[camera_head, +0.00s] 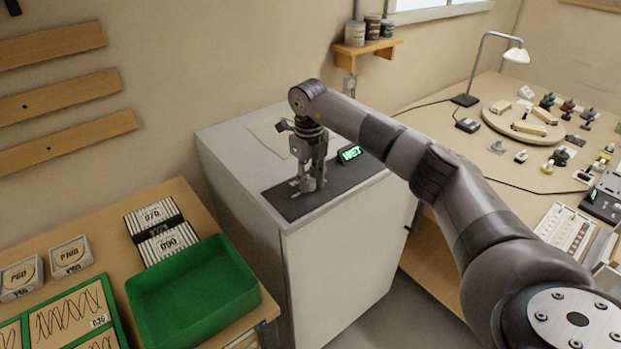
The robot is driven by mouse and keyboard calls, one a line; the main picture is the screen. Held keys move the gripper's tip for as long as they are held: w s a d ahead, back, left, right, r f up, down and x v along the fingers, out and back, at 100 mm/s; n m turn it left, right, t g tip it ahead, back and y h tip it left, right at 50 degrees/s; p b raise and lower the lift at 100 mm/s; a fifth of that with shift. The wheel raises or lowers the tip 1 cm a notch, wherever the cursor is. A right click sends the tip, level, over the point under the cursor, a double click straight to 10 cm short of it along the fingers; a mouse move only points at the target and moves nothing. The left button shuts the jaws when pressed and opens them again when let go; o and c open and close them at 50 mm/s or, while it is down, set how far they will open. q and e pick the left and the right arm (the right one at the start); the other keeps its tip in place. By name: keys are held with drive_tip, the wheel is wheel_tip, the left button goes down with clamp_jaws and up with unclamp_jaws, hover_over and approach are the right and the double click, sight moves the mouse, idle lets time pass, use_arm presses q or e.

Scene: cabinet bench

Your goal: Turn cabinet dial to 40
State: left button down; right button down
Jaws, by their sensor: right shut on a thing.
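The white cabinet (335,265) stands in the middle, with a dark panel (350,180) set on its top. A small display (350,154) on the panel shows green characters that look like "WET". My right gripper (309,186) points down at the left part of the panel and is shut on the dial (306,185), which is mostly hidden by the fingers. A small light pointer shows at the dial's left side. I cannot read the dial's scale or setting. My left gripper is not in view.
A green tray (240,262) stands on the wooden bench at left, beside labelled boxes (158,230). A round board (523,124), a desk lamp (482,65) and many small parts cover the right bench. A shelf with cans (354,34) hangs behind the cabinet.

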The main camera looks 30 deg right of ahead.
sight(309, 181)
drive_tip(key=m, duration=0.5)
drive_tip(key=shift+r+m, duration=0.1)
drive_tip(key=shift+m, duration=0.2)
drive_tip(key=m+p, duration=0.1)
drive_tip(key=m, duration=0.4)
drive_tip(key=shift+w+m, duration=0.15)
drive_tip(key=shift+m, duration=0.25)
drive_tip(key=c, duration=1.3)
unclamp_jaws()
drive_tip(key=shift+a, duration=0.1)
wheel_tip(309, 181, up, 12)
